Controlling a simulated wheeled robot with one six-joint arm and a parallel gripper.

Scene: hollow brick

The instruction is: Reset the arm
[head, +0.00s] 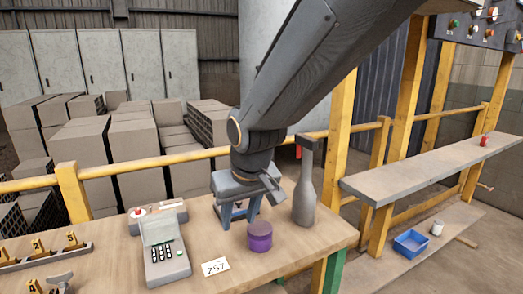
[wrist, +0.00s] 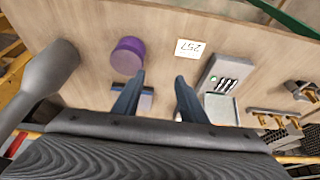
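My gripper (head: 238,216) is at the end of my arm, low over the wooden table (head: 205,235), fingers pointing down. In the wrist view its two blue-grey fingers (wrist: 160,80) stand apart with bare table showing between their tips; it is open and holds nothing. A purple cylinder (head: 260,237) stands just right of the gripper in the head view; it also shows beyond the left finger in the wrist view (wrist: 128,57). A small grey and blue item (wrist: 146,100) lies partly hidden behind the left finger. I cannot tell whether the fingertips touch the table.
A grey bottle-shaped object (head: 304,195) stands close right of my gripper. A card marked 257 (head: 215,267) and a grey keypad box with an open lid (head: 165,262) lie to the left. A key rack (head: 45,255) is further left. Yellow rails (head: 110,172) run behind.

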